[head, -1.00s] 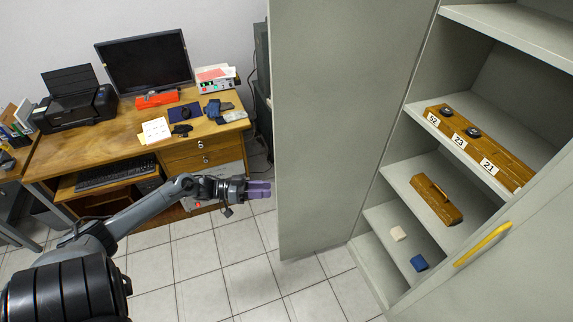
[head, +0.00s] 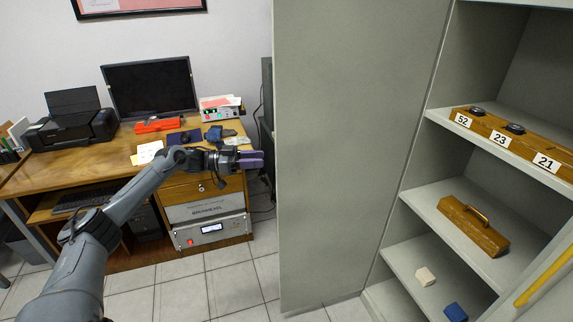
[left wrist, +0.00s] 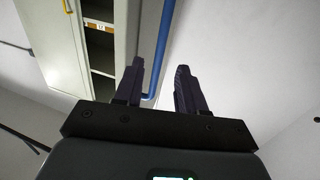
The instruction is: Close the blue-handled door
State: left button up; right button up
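The grey cabinet door (head: 360,150) stands open at the left of the cabinet, with its plain side toward the head camera and no blue handle visible there. The blue handle (left wrist: 163,45) shows in the left wrist view as a long bar, seen in the space between my fingers; I cannot tell how far beyond the fingertips it lies. My left gripper (head: 250,160) is open and empty, its purple fingers pointing toward the door's left edge; it also shows in the left wrist view (left wrist: 158,75). My right gripper is out of view.
The other door has a yellow handle (head: 543,278). A desk (head: 120,170) stands behind my left arm.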

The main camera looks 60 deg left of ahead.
aim_at(287, 158)
pick_arm(q)
jog(key=shift+b+x, duration=1.65)
jog(key=shift+x, duration=3.35)
jog(key=shift+c, duration=0.2)
grip_shut()
